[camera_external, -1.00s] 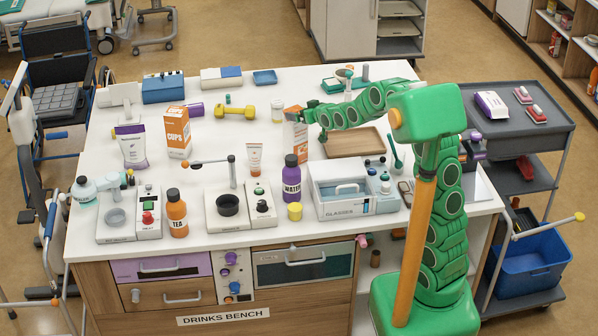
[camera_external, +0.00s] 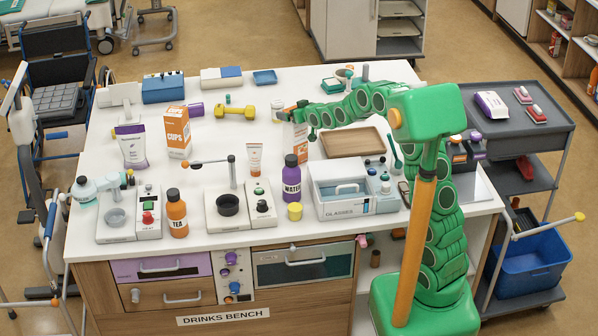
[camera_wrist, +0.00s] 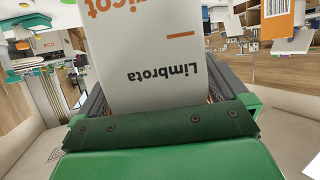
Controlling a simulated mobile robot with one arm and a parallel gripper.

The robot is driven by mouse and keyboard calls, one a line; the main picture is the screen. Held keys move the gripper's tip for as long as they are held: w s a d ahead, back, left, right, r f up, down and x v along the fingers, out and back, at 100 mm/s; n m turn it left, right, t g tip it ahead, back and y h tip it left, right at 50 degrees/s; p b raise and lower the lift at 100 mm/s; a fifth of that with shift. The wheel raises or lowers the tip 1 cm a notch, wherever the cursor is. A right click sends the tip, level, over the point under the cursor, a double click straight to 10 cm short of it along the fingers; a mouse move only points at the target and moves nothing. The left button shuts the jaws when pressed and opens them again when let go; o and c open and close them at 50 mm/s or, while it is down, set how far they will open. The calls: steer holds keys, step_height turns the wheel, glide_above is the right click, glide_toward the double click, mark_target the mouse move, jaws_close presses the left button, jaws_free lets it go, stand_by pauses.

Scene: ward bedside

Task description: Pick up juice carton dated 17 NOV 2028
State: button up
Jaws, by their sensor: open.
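A white and orange carton (camera_external: 295,138) stands on the white bench, its upper part partly hidden by my gripper (camera_external: 289,114). In the wrist view the carton (camera_wrist: 150,65) fills the middle, upside down in the picture, with "Limbrota" in black and orange letters ending in "icot". No date shows on the face in view. My gripper is open, with a finger on each side of the carton. I cannot tell whether the fingers touch it.
An orange CUPS box (camera_external: 176,132), a yellow dumbbell (camera_external: 235,112), a purple WATER bottle (camera_external: 291,178) and a white tube (camera_external: 254,158) stand around it. A wooden tray (camera_external: 352,142) lies to the right. The bench between the dumbbell and CUPS box is partly clear.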

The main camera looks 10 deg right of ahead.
steer(key=shift+w+a, duration=0.1)
steer(key=shift+w, duration=0.1)
jaws_close()
stand_by(0.6)
